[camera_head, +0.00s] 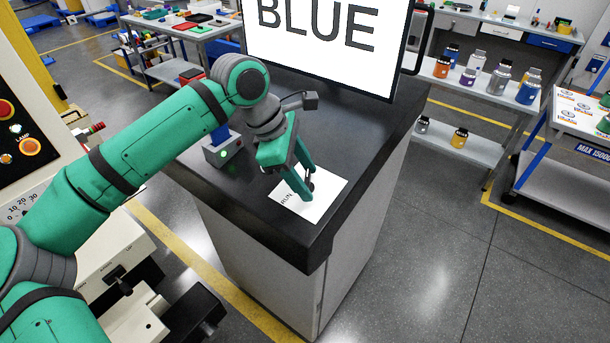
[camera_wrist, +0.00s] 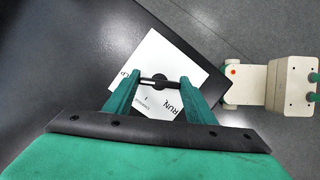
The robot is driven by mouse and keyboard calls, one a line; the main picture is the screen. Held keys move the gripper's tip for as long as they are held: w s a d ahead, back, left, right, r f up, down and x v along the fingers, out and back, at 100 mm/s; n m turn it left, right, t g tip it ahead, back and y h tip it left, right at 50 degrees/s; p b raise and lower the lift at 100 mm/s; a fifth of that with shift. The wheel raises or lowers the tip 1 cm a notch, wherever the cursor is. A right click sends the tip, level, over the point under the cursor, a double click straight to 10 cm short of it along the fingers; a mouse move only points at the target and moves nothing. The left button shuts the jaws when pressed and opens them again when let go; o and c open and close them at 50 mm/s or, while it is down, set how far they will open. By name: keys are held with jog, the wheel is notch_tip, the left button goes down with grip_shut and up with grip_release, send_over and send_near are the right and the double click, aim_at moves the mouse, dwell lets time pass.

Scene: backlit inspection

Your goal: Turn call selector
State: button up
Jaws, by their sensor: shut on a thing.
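The call selector is a small black knob (camera_wrist: 159,82) on a white card (camera_wrist: 152,48) printed with RUN and other partly hidden words. The card (camera_head: 330,184) lies on the dark top of a cabinet in the head view. My gripper (camera_wrist: 160,88) is over the card, with a green finger on either side of the knob, and is shut on the selector's handle. In the head view my gripper (camera_head: 308,184) reaches down to the card and hides most of the knob. Which word the knob points at, I cannot tell.
A screen (camera_head: 325,40) reading BLUE stands at the back of the cabinet top (camera_head: 262,212). A small grey box (camera_head: 223,150) with a green light stands left of my gripper. Shelves with several bottles (camera_head: 498,78) are at the right. The cabinet top's front is clear.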

jog(key=shift+a+f, duration=0.1)
dwell(0.3)
jog(key=o, duration=1)
jog(key=shift+o, duration=0.2)
jog(key=w+v, duration=0.1)
jog(key=v, duration=0.9)
jog(key=shift+s+r, duration=0.4)
jog(key=shift+s, duration=0.15)
jog(key=shift+a, duration=0.2)
